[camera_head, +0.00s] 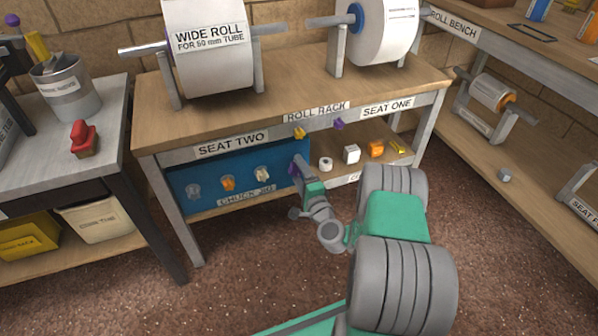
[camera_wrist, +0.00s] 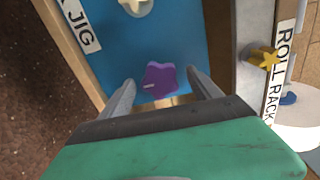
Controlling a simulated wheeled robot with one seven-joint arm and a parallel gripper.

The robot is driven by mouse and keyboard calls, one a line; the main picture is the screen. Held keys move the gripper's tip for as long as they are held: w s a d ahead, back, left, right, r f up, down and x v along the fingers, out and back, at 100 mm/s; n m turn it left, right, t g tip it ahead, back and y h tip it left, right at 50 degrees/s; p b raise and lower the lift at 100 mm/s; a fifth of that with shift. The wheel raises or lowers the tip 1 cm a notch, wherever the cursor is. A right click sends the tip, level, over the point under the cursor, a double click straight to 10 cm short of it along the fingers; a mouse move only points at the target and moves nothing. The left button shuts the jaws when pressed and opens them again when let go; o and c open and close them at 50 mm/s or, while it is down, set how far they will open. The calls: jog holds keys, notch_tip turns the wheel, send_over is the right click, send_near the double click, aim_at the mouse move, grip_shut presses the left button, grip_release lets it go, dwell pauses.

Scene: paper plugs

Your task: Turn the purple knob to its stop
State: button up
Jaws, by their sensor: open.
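The purple knob (camera_wrist: 160,77) is star-shaped with a pale mark on one lobe. It sits on the blue jig panel (camera_wrist: 178,38), which also shows in the head view (camera_head: 207,176). My gripper (camera_wrist: 161,80) is open, with one finger on each side of the knob. Gaps show beside the knob, and I cannot tell whether the fingers reach its depth. In the head view my gripper (camera_head: 298,164) is at the panel's right end and hides most of this knob.
A cream knob (camera_wrist: 137,6) is beside the purple one on the panel. A yellow star knob (camera_wrist: 264,59) sticks out from the roll rack edge near my right finger. In the head view another purple knob (camera_head: 338,124) is on that edge. Small items lie on the shelf.

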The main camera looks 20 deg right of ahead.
aim_at(298, 171)
jog(key=shift+s, duration=2.05)
jog(key=m+p, duration=0.1)
jog(key=m, duration=0.4)
jog(key=shift+r+m, duration=0.15)
jog(key=shift+m, duration=0.15)
jog(key=shift+f+m, duration=0.2)
jog(key=shift+m, duration=0.8)
jog(key=m, duration=0.4)
jog(key=shift+b, duration=0.3)
